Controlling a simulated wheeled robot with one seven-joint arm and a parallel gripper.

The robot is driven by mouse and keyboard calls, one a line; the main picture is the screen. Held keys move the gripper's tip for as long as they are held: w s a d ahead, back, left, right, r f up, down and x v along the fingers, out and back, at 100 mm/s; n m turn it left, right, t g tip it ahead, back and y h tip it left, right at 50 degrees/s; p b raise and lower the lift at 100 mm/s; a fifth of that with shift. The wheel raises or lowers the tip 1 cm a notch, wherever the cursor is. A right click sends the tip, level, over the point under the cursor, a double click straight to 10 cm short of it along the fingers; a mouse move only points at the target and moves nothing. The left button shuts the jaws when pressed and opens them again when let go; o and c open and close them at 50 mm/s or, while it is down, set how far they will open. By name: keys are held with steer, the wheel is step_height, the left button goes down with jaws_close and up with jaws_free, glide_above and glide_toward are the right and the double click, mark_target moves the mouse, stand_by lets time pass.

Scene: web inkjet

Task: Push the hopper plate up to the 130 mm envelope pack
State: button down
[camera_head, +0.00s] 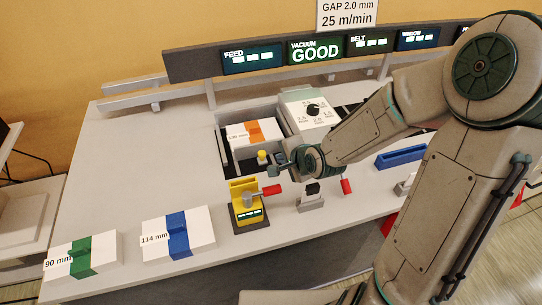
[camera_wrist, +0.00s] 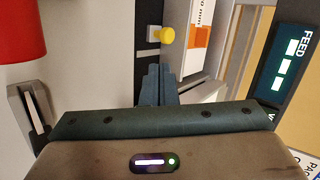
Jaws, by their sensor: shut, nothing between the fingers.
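The 130 mm envelope pack (camera_head: 252,133) is white with an orange band and lies in the grey hopper behind the front work surface. In the wrist view its orange band (camera_wrist: 201,37) shows at upper right of centre. A yellow knob (camera_head: 262,154) on a dark part, seemingly the hopper plate's handle, stands just in front of the pack; the knob also shows in the wrist view (camera_wrist: 166,36). The plate's own face is hard to make out. My gripper (camera_head: 276,172) is shut and empty, just in front and right of the knob, apart from it.
The 114 mm pack (camera_head: 178,233) and 90 mm pack (camera_head: 82,256) lie at left. A display rail (camera_head: 288,54) runs behind.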

mark_target(261, 153)
steer(key=b+x, duration=0.1)
steer(key=x, duration=0.8)
steer(key=shift+s+a+b, duration=0.1)
steer(key=shift+a+b, duration=0.05)
steer(key=shift+b, duration=0.2)
